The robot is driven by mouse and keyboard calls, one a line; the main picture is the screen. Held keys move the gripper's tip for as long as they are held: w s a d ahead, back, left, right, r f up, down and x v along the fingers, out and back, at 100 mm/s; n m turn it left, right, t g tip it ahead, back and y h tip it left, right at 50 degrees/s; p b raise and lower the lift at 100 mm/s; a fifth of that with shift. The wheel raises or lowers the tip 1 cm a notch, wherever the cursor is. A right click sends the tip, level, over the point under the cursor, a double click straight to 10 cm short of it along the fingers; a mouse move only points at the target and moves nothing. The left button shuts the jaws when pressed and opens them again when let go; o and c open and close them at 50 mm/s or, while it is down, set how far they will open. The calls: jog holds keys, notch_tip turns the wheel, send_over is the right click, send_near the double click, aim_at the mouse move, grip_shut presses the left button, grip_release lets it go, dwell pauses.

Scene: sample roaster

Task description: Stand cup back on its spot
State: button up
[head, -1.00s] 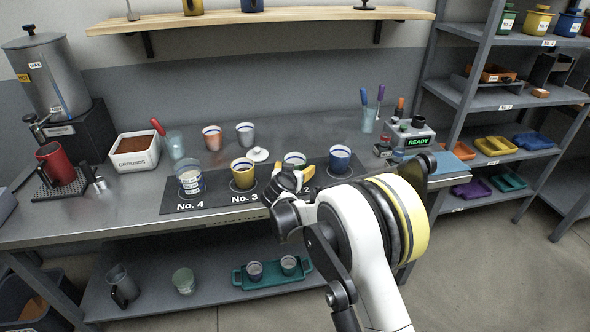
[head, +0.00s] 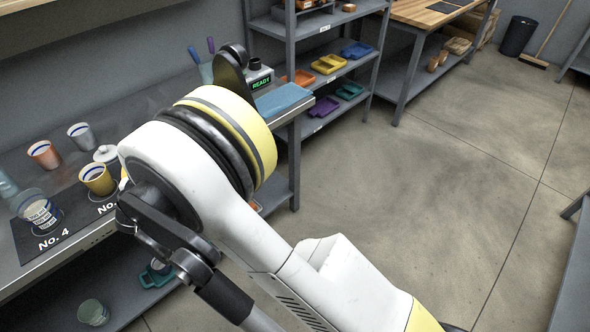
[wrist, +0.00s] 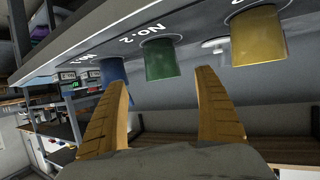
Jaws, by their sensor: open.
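The wrist view is upside down. In it my gripper (wrist: 162,77) is open, with tan fingers apart and nothing between them. A green cup (wrist: 161,61) stands on the dark mat (wrist: 195,27) by No. 2, beyond the fingertips in line with the gap. A blue cup (wrist: 112,90) is to its left and a yellow cup (wrist: 258,38) to its right. In the head view the yellow cup (head: 97,179) stands upright by No. 3, and a clear cup with printed bands (head: 38,209) stands by No. 4. My arm hides the gripper, green cup and blue cup there.
Behind the mat stand an orange cup (head: 44,154), a grey cup (head: 80,136) and a white lid (head: 106,154). A device reading READY (head: 260,78) and a blue pad (head: 283,101) are at the bench's right end. Floor (head: 400,190) to the right is clear.

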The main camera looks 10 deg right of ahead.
jog(key=d+r+m+g+h, duration=0.1)
jog(key=d+r, duration=0.4)
jog(key=d, duration=0.3)
jog(key=d+r+g+h, duration=0.1)
jog(key=d+r, duration=0.4)
jog(key=d, duration=0.3)
jog(key=s+d+r+g+h, duration=0.1)
jog(key=s+d+r, duration=0.2)
jog(key=d, duration=0.5)
jog(key=s+d+r+g, duration=0.1)
jog(key=s+d+r, duration=0.1)
jog(key=s+d, duration=0.35)
jog(key=s+d+g, duration=0.1)
jog(key=s+d, duration=0.7)
jog(key=s, duration=0.2)
jog(key=s+d+f+g, duration=0.1)
jog(key=s+d, duration=0.6)
jog(key=s, duration=0.4)
jog(key=shift+s+d+f+m+y, duration=0.25)
jog(key=shift+d+m+y, duration=0.15)
